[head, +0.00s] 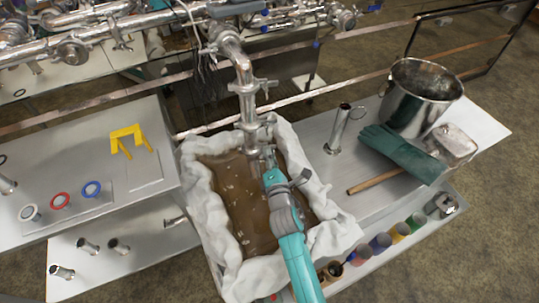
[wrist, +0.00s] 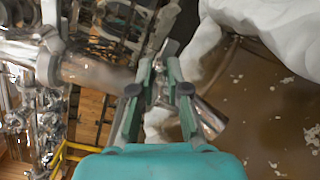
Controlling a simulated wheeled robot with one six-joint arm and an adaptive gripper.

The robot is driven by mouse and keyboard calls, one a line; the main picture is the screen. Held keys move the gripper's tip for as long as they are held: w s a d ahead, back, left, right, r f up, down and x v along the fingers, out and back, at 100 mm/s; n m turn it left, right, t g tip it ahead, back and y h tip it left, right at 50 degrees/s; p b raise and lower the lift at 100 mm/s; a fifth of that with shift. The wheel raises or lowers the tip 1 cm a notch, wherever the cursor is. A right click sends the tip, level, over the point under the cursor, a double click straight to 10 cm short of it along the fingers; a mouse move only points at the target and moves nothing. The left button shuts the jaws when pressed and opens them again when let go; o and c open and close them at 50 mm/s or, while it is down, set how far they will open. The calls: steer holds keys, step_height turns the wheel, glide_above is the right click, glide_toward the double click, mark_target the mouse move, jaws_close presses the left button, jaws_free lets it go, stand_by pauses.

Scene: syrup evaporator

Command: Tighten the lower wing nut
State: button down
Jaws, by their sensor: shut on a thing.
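A steel pipe (head: 246,104) comes down from the upper pipework into the cloth-lined tub. An upper clamp (head: 250,87) with a part sticking out to the right sits around it, and a lower clamp (head: 252,124) sits further down. My gripper (head: 268,156) is beside the pipe's lower end, just to its right. In the wrist view my gripper (wrist: 160,76) is shut on a small metal piece (wrist: 168,48) between its fingertips, which looks like the lower wing nut. The fingers hide most of it, so I cannot tell how tight it is. A steel tube end (wrist: 209,118) shows just beyond the fingers.
White cloth (head: 207,205) lines the tub, which holds brown liquid (head: 245,205) with pale flecks. Gasket rings and a yellow bracket (head: 127,138) lie left.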

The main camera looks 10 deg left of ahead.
steer(key=m, duration=1.2)
steer(key=shift+f, duration=0.4)
steer(key=shift+m, duration=0.3)
steer(key=c, duration=1.2)
jaws_free()
steer(key=v, duration=1.2)
